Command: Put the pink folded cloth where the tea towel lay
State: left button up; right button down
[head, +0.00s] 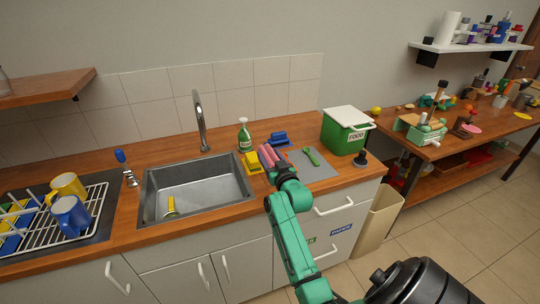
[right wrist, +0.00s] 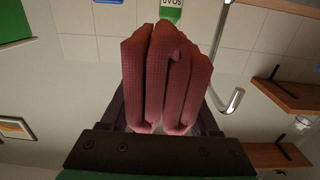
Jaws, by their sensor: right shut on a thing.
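The pink folded cloth (head: 267,156) is held by my right gripper (head: 277,170) beside the sink's right end, over the counter. In the right wrist view the cloth (right wrist: 165,75) stands up in thick folds between the two dark fingers (right wrist: 165,122). My right gripper is shut on it. The gripper hides part of the counter under the cloth, so I cannot tell whether the cloth touches anything. I cannot make out a tea towel in either view. My left gripper is not in view.
The sink (head: 190,188) is left; a green food bin (head: 345,131) is right.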

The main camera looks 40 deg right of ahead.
notch_tip(320, 180, down, 7)
jog(key=b, duration=0.4)
jog(key=shift+f+b, duration=0.55)
jog(key=shift+f, duration=0.1)
jog(key=shift+c, duration=0.2)
grip_release()
jog(key=shift+o, duration=0.2)
